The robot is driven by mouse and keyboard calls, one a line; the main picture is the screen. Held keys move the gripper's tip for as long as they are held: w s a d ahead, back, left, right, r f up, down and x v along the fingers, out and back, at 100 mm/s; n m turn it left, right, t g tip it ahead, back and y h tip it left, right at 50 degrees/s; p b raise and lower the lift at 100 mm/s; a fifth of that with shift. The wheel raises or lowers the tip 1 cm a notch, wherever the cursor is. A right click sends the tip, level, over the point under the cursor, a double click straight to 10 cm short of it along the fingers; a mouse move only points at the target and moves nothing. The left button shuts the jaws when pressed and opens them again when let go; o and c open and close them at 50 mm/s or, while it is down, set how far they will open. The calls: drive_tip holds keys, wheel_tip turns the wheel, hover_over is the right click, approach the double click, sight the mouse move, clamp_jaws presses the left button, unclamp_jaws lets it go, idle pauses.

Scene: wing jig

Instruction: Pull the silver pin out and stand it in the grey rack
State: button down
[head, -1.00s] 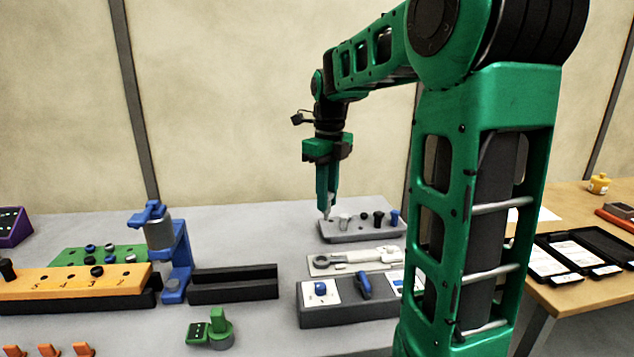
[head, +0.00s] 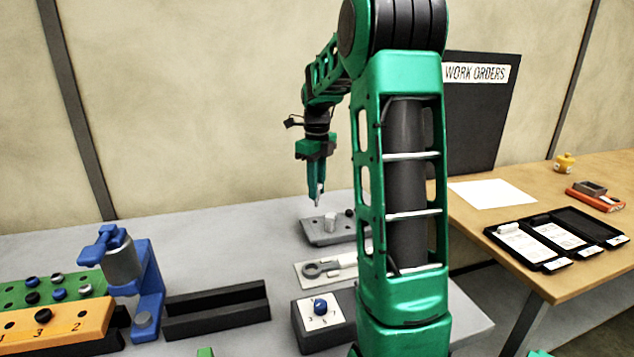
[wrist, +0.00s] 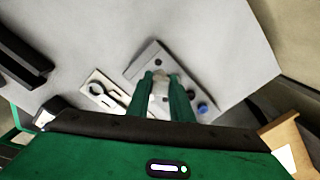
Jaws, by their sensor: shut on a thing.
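My gripper (head: 316,194) is above the left part of the grey rack (head: 315,239) in the head view. Its fingers are shut on the silver pin (head: 317,203), whose tip shows just below them, apart from the rack. In the wrist view the pin (wrist: 159,97) is a pale shape between the green fingers, over the rack (wrist: 142,63). A black pin (head: 349,213) stands farther right, and a blue one (wrist: 203,107) shows in the wrist view. My arm hides the rack's right part in the head view.
In front of the rack lies a pale tray with a wrench (head: 316,271), then a grey box with a blue knob (head: 320,306). A black channel (head: 215,312), a blue stand (head: 152,290) and an orange numbered block (head: 65,325) are to the left.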

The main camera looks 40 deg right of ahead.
drive_tip(key=f, duration=0.2)
drive_tip(key=shift+w+a+f, duration=0.1)
drive_tip(key=shift+a+f, duration=0.15)
drive_tip(key=shift+f, duration=1.05)
drive_tip(key=shift+f, duration=0.1)
drive_tip(key=shift+f, duration=1.25)
drive_tip(key=c, duration=1.5)
unclamp_jaws()
